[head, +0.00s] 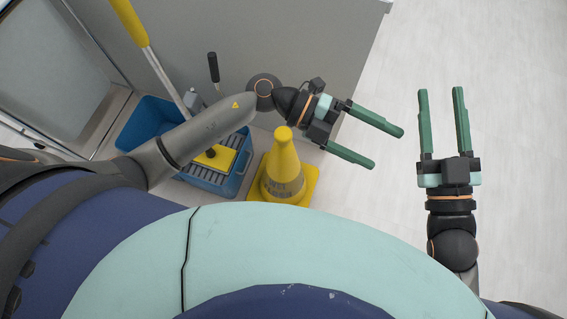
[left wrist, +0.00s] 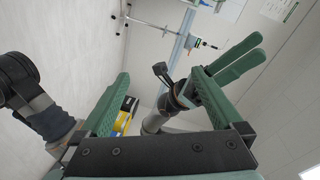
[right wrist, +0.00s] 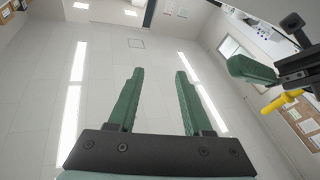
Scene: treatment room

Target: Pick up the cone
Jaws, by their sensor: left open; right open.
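The right wrist view shows the right fingers (right wrist: 157,100) apart, facing ceiling and walls.
A blue mop bucket (head: 150,118) with a yellow part and a yellow-handled mop (head: 130,22) stands left of the cone, close beside it. A grey wall or cabinet panel (head: 320,40) rises behind. The pale floor (head: 500,60) at the right is clear.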

